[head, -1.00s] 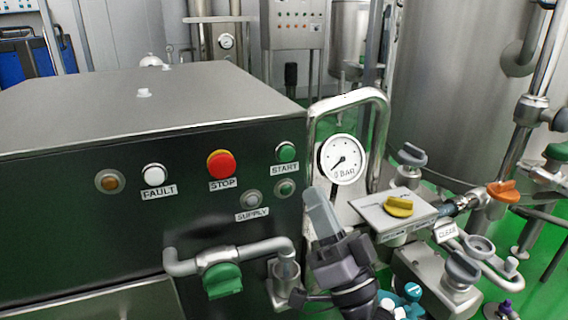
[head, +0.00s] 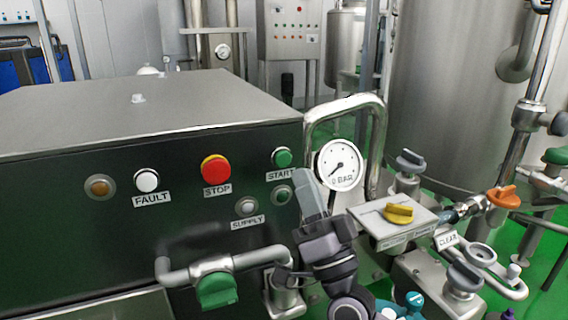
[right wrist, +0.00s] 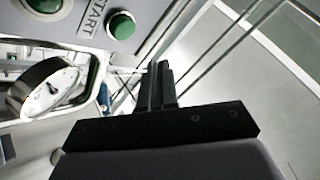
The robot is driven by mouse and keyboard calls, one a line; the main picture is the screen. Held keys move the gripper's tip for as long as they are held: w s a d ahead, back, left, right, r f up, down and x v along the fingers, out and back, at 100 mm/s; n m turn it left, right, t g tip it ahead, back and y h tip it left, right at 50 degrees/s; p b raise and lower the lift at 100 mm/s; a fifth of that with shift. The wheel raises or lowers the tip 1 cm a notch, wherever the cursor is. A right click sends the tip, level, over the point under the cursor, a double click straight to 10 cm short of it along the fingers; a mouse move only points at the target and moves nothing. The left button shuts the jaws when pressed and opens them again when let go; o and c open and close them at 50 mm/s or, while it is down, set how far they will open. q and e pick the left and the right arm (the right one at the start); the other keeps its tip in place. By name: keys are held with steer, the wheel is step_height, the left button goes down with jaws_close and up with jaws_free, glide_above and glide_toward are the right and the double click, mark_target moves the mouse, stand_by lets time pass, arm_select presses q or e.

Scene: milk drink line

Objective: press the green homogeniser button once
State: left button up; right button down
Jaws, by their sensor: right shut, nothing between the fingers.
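The green START button (head: 282,157) is on the upper right of the dark machine front, above its START label. It also shows in the right wrist view (right wrist: 121,25), near the top. My right gripper (head: 303,174) is shut and empty, its tip pointing up just below and right of that button. In the right wrist view its closed fingers (right wrist: 159,68) are below and right of the button, with a visible gap in the picture. A second green round fitting (head: 281,195) sits under the label, partly beside my fingers. My left gripper is not in view.
A red STOP button (head: 215,169) and white FAULT lamp (head: 147,180) are left of START. A pressure gauge (head: 340,165) and metal pipe frame (head: 345,103) stand close right of my gripper. A pipe with a green valve handle (head: 217,290) juts out below.

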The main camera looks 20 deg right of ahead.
mark_target(283, 159)
steer(key=w, duration=0.4)
steer(key=shift+d+b, duration=0.1)
steer(key=shift+b, duration=0.2)
stand_by(0.7)
stand_by(0.9)
steer(key=shift+w, duration=0.4)
